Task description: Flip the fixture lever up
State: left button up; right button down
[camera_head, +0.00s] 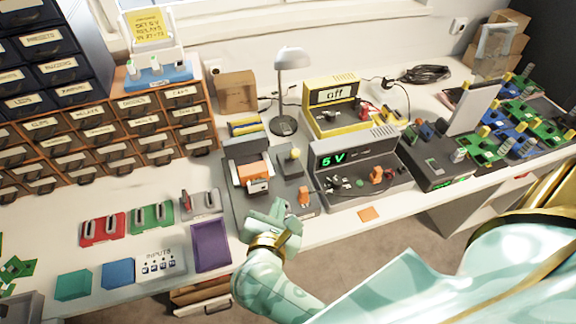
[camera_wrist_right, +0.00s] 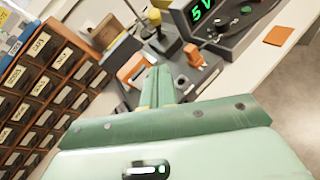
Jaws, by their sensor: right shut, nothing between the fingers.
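The grey test fixture (camera_head: 232,196) stands at the bench's middle front edge, with an orange block (camera_head: 252,169) on its left part. An upright lever with a pale yellow ball knob (camera_head: 295,153) rises on its right side; the knob also shows in the right wrist view (camera_wrist_right: 155,16). A small orange piece (camera_head: 304,195) sits at its front right. I cannot tell which of these is the named lever. My right gripper (camera_head: 279,209) is shut and empty at the fixture's front edge; its closed fingers show in the wrist view (camera_wrist_right: 158,80). My left gripper is out of view.
A grey "5 V" power unit (camera_head: 345,158) stands right of the fixture, a yellow "Off" unit (camera_head: 331,92) behind it. A desk lamp (camera_head: 293,60) stands at the back. A purple tray (camera_head: 211,246) lies left of my gripper. An orange square (camera_head: 369,214) lies at the front edge.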

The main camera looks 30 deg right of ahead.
aim_at(292, 156)
jog(key=shift+w+d, duration=0.1)
jog(key=b+x, duration=0.1)
jog(key=x, duration=0.9)
jog(key=shift+w+d, duration=0.1)
jog(key=shift+w, duration=0.05)
jog(key=shift+w+d+r, duration=0.6)
jog(key=shift+d, duration=0.25)
jog(key=shift+w+d+r+p, duration=0.2)
jog(key=shift+w+d+p, duration=0.1)
jog(key=shift+d, duration=0.1)
